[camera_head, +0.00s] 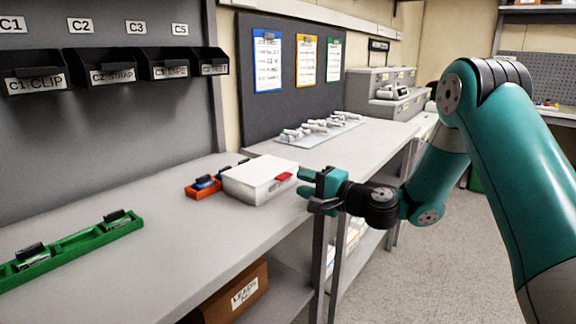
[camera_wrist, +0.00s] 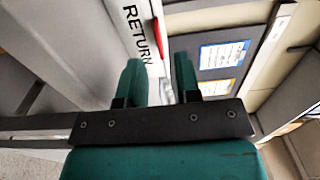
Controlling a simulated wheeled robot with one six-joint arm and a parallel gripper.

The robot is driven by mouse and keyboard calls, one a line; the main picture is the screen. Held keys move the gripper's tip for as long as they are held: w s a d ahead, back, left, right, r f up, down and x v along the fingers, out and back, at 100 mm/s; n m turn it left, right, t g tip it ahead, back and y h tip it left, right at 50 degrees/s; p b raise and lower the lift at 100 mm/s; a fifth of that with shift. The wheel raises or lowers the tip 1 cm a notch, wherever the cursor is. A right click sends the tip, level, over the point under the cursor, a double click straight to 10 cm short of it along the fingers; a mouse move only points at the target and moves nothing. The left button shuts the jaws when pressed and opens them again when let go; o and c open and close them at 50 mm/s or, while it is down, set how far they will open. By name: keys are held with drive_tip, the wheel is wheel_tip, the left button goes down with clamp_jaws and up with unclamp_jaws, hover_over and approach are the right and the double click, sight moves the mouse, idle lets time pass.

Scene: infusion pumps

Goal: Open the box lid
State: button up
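The white box (camera_head: 258,180) sits on the grey bench near its front edge, and its lid looks shut. A red latch or tab (camera_head: 284,177) is on its right side. In the wrist view the box (camera_wrist: 137,22) shows the word RETURN, and the red tab (camera_wrist: 157,38) appears between the fingers' lines, ahead of them. My gripper (camera_head: 309,184) is just right of the box at about lid height. In the wrist view its two teal fingers (camera_wrist: 158,85) stand apart with nothing held between them. Contact with the tab cannot be told.
An orange tray (camera_head: 203,190) stands just left of the box. A green tray (camera_head: 70,250) lies at the front left. A tray with several white items (camera_head: 318,128) is farther back.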

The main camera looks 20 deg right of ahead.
sight(288, 177)
drive_tip(key=p+x, duration=0.1)
drive_tip(key=x, duration=0.4)
drive_tip(key=shift+w+a, duration=0.1)
drive_tip(key=shift+w, duration=0.1)
clamp_jaws()
